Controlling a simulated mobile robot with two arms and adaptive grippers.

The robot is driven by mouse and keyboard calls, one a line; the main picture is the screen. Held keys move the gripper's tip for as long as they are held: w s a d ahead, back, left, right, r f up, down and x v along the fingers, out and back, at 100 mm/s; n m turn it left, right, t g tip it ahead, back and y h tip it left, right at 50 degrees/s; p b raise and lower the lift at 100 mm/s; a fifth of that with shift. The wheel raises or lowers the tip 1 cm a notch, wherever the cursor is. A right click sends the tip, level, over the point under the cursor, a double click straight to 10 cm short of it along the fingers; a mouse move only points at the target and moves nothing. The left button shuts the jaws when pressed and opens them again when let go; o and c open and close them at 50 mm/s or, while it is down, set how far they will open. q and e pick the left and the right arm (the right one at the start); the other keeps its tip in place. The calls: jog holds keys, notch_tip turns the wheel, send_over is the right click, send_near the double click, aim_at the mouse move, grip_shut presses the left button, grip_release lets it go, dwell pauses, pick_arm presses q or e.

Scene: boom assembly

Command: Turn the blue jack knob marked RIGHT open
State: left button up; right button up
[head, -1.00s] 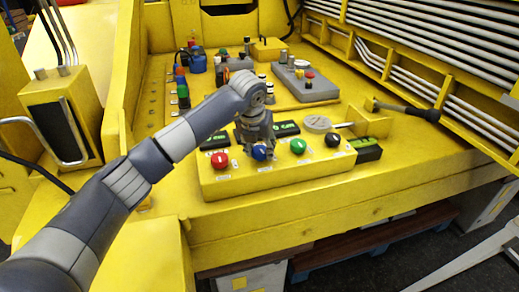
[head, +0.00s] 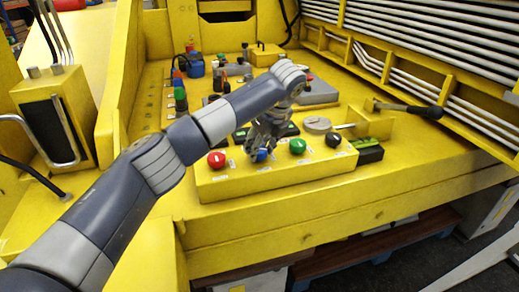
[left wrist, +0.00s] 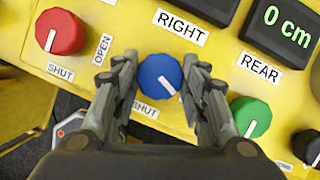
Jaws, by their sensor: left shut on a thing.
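The blue jack knob (left wrist: 160,77) is under the RIGHT label (left wrist: 181,27) on the yellow panel. In the head view the blue knob (head: 262,155) is partly covered by my left gripper (head: 263,144). In the left wrist view my left gripper (left wrist: 160,85) has one finger on each side of the knob and is shut on it. The knob's white pointer aims down and to the right, off the SHUT label (left wrist: 145,108). An OPEN label (left wrist: 103,50) is left of the left finger. My right gripper is not in view.
A red knob (left wrist: 60,31) is left of the blue one; a green knob (left wrist: 250,116) and a black knob (left wrist: 307,145) are to the right. A display reading 0 cm (left wrist: 287,25) is above the green knob. A black-handled lever (head: 408,108) lies behind right.

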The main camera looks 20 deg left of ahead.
pick_arm(q)
jog(key=shift+n+g, duration=0.4)
jog(key=shift+n, duration=0.8)
jog(key=shift+w+d+n+g+y, duration=0.1)
jog(key=shift+n+g+y, duration=0.25)
jog(key=shift+n, duration=0.75)
jog(key=o, duration=1.1)
jog(key=shift+c, duration=0.2)
jog(key=w+v, duration=0.1)
jog(key=v, duration=1.1)
jog(key=shift+s, duration=0.35)
